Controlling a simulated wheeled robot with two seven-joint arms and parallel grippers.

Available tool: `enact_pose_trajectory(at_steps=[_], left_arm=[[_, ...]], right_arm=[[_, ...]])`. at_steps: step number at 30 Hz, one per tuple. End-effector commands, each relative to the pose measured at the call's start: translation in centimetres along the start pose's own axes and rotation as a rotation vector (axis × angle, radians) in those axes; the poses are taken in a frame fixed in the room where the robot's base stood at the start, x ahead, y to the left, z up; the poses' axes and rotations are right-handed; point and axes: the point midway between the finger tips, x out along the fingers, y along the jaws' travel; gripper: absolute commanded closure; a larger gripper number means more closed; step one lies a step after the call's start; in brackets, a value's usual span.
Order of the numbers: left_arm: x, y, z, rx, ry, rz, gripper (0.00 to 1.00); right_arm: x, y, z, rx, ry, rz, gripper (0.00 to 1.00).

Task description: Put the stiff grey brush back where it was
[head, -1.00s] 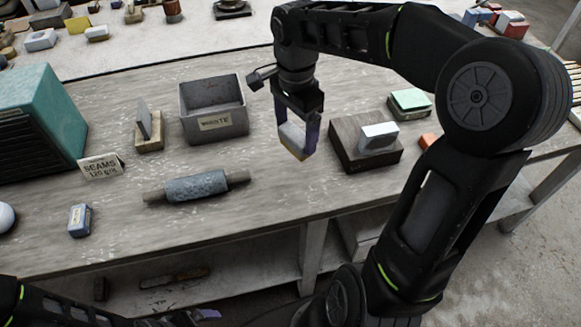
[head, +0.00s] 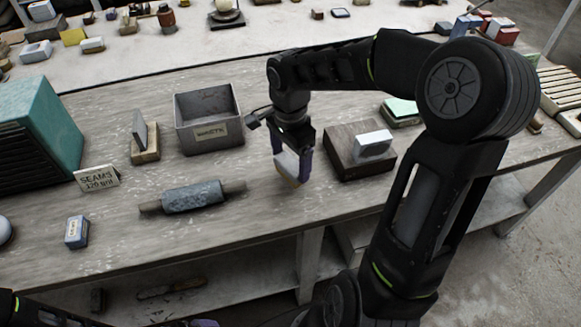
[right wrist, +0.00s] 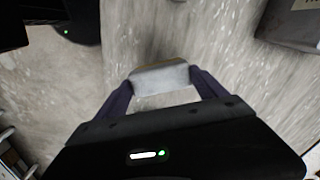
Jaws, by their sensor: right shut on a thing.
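My right gripper (head: 290,164) is shut on a small block-like thing, pale grey with a tan edge, which I take for the stiff grey brush (head: 289,167). Its bristles cannot be made out. In the right wrist view the brush (right wrist: 160,78) spans the space between the two purple fingers (right wrist: 162,88). It is over the worktable (head: 265,215), between the grey bin and the dark wooden block. I cannot tell whether it touches the tabletop. Only a sliver of my left gripper (head: 205,323) shows at the bottom edge.
The labelled grey bin (head: 208,110) stands close left; the dark wooden block (head: 345,160), bearing a pale block (head: 373,145), stands close right. A grey roller (head: 192,196) lies front left. A SEAMS card (head: 97,178) stands farther left. The tabletop in front of the gripper is bare.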

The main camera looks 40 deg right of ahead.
Motion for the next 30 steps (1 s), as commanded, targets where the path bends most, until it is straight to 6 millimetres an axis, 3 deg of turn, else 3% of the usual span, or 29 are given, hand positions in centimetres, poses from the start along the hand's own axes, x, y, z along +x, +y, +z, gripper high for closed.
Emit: enact_pose_trajectory(at_steps=[7, 18, 19, 25, 30], left_arm=[[-0.4, 0.1, 0.0, -0.001, -0.001, -0.001, 0.0], [0.0, 0.0, 0.0, 0.0, -0.001, -0.001, 0.0], [-0.1, 0.0, 0.0, 0.0, -0.001, -0.001, 0.0], [-0.2, 0.1, 0.0, 0.0, -0.001, 0.0, 0.0], [-0.2, 0.1, 0.0, 0.0, -0.001, 0.0, 0.0]], right_arm=[[3.1, 0.1, 0.1, 0.0, -0.003, 0.004, 0.6], [3.7, 0.0, 0.1, 0.0, -0.001, 0.001, 0.6], [3.5, 0.0, 0.0, 0.0, -0.001, 0.001, 0.16], [3.5, 0.0, 0.1, 0.0, -0.001, 0.001, 0.0], [3.5, 0.0, 0.1, 0.0, -0.001, 0.001, 0.0]])
